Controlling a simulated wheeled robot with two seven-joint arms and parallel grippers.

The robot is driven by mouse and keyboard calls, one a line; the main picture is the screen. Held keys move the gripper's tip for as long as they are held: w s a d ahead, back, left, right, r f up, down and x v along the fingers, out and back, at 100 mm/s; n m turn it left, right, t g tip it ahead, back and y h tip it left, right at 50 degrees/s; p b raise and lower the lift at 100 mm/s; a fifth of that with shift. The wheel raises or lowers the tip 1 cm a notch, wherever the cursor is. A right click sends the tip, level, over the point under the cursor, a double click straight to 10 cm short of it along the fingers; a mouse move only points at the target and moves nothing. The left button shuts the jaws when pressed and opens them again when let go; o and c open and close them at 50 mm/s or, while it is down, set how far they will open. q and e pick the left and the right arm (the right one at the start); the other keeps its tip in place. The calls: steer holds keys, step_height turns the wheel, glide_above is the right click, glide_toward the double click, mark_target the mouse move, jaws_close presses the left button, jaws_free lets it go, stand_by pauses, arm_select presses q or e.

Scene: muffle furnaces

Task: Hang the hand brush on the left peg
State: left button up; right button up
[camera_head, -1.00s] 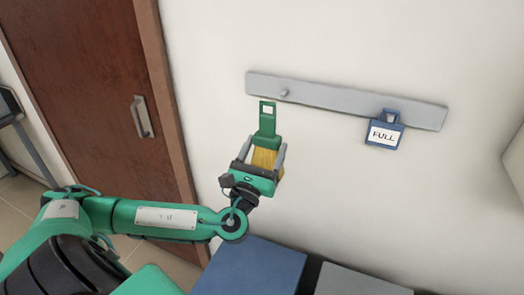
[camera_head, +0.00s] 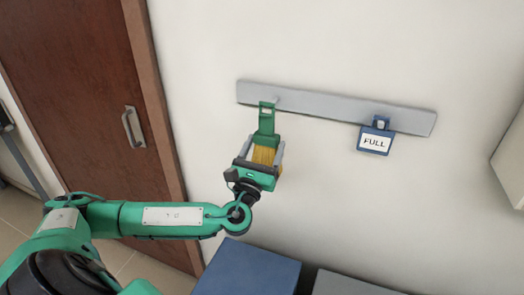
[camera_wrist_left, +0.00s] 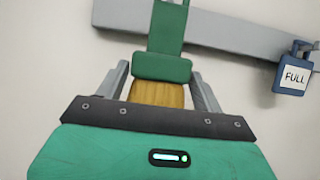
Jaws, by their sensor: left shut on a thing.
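The hand brush has a green handle (camera_head: 267,124) with a hole near its top and yellow bristles (camera_head: 263,155). My left gripper (camera_head: 264,158) is shut on it at the bristle end, with the handle pointing up. In the left wrist view the brush (camera_wrist_left: 163,65) stands between the two grey fingers. The grey peg rail (camera_head: 335,108) is fixed to the wall. The left peg (camera_head: 276,100) shows right at the brush's top. Whether the peg is in the hole, I cannot tell. My right gripper is not in view.
A blue tag reading FULL (camera_head: 375,140) hangs at the right part of the rail. A brown door (camera_head: 75,85) with a handle is at left. A blue box top (camera_head: 247,270) and a grey one lie below. The wall between is clear.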

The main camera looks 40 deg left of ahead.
arm_select(q)
steer(key=shift+w+a, duration=0.25)
steer(key=shift+w, duration=0.7)
steer(key=shift+w+a, duration=0.25)
steer(key=shift+w, duration=0.65)
steer(key=shift+w+a+f+b, duration=0.15)
steer(key=shift+w+f+b, duration=0.2)
steer(key=shift+w+b, duration=0.4)
steer(key=o, duration=1.1)
